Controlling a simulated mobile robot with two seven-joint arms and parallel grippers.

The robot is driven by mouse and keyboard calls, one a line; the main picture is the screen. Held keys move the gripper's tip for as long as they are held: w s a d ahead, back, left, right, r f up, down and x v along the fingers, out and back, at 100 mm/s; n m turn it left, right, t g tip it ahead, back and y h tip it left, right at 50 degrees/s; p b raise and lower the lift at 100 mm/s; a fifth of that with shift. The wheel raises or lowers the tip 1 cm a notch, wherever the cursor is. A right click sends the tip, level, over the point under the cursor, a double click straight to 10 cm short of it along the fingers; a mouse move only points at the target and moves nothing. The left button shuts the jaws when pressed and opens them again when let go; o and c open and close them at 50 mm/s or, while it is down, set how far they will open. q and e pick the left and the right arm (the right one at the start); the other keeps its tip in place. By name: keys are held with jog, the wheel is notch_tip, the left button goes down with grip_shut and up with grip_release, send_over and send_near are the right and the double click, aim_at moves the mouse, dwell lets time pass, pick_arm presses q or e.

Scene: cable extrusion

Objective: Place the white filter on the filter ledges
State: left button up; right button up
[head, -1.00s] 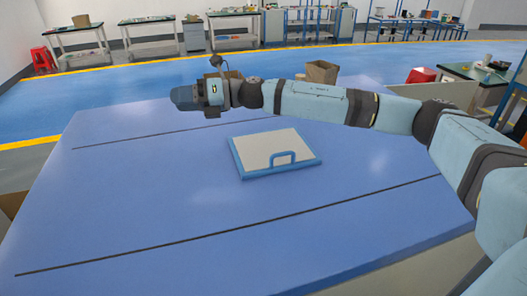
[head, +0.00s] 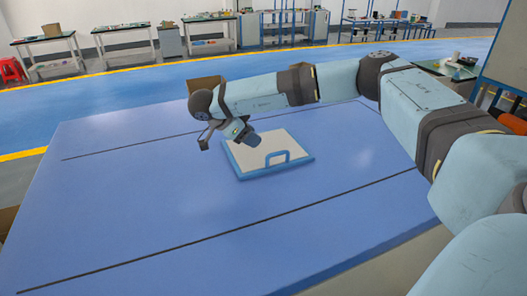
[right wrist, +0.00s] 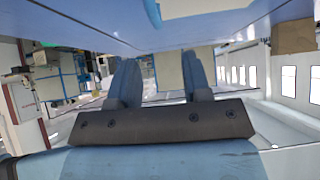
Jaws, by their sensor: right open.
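The white filter (head: 247,157) is a flat panel with a blue frame and a blue handle (head: 277,157) on its near side. It lies flat near the middle of the blue surface. My right gripper (head: 252,138) is just above and behind the filter's far left part, seemingly apart from it. In the right wrist view my right gripper (right wrist: 159,68) has its two fingers spread with nothing between them. A pale panel with a blue edge, likely the filter (right wrist: 195,6), shows at the top of that view. My left gripper is out of view. I cannot make out any filter ledges.
The broad blue surface (head: 110,215) has two dark lines across it and is otherwise clear. A brown box (head: 205,83) stands behind my right arm. Workbenches (head: 125,35) line the far wall, with a red stool (head: 12,70) at the far left.

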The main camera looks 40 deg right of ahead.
aim_at(278, 154)
jog(key=p+x, duration=0.1)
jog(key=x, duration=0.5)
jog(key=shift+s+d, duration=0.1)
jog(key=shift+d, duration=0.05)
jog(key=shift+s+d+f+p, duration=0.15)
jog(key=shift+d+f+p, duration=0.1)
jog(key=shift+f+p, duration=0.15)
jog(key=x, duration=0.1)
jog(key=p+x, duration=0.1)
jog(key=x, duration=0.1)
jog(key=p+x, duration=0.1)
jog(key=shift+s+d, duration=0.1)
jog(key=shift+s, duration=0.25)
jog(key=shift+d+f, duration=0.15)
jog(key=shift+f, duration=0.1)
jog(key=shift+c, duration=0.8)
grip_shut()
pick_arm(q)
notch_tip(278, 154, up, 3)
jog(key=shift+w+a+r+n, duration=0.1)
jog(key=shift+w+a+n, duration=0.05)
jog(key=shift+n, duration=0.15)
